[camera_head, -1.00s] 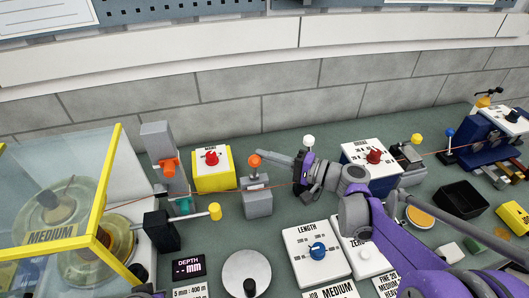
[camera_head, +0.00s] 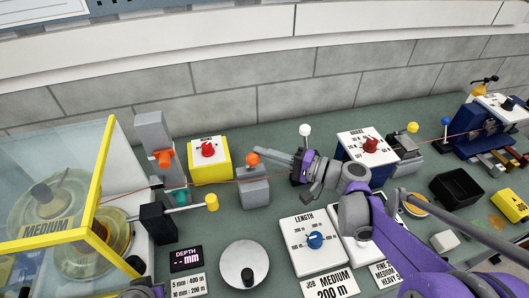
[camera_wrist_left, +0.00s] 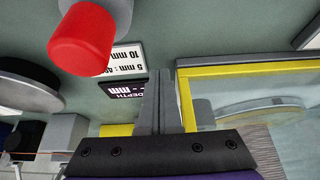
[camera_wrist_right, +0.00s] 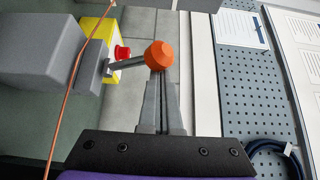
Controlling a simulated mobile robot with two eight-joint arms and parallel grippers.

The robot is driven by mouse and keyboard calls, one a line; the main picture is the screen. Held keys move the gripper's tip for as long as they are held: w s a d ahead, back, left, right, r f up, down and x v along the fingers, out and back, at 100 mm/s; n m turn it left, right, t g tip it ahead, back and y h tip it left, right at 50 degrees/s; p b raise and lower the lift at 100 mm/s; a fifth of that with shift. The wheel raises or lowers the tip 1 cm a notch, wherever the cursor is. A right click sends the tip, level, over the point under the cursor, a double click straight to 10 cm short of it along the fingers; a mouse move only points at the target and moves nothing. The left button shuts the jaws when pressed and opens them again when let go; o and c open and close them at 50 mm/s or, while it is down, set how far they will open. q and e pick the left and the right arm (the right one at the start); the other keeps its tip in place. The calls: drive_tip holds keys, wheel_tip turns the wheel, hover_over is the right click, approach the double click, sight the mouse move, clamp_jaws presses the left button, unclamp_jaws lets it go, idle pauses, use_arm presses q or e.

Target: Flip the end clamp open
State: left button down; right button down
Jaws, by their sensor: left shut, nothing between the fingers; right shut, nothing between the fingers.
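A grey clamp block (camera_head: 254,191) with an orange ball-tipped lever (camera_head: 252,158) stands mid-bench on the copper wire; no label shows on it. In the right wrist view the lever's orange ball (camera_wrist_right: 159,55) is just past my fingertips, its stem running left to the grey clamp body (camera_wrist_right: 92,62). My right gripper (camera_head: 264,153) is shut and empty, close beside the ball; whether it touches is unclear. My left gripper (camera_wrist_left: 155,82) is shut and empty in its wrist view, above the depth display (camera_wrist_left: 124,92). Its fingers are hidden in the head view.
A yellow-framed clear guard (camera_head: 100,190) stands at left, by a grey post (camera_head: 152,135) with an orange part. A yellow-edged red-knob box (camera_head: 209,160) is behind. A white-ball lever (camera_head: 305,130) rises beside my right gripper. A yellow-tipped handle (camera_head: 211,202) and dial (camera_head: 245,267) are in front.

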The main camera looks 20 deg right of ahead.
drive_tip(key=v, duration=1.1)
drive_tip(key=shift+a, duration=0.2)
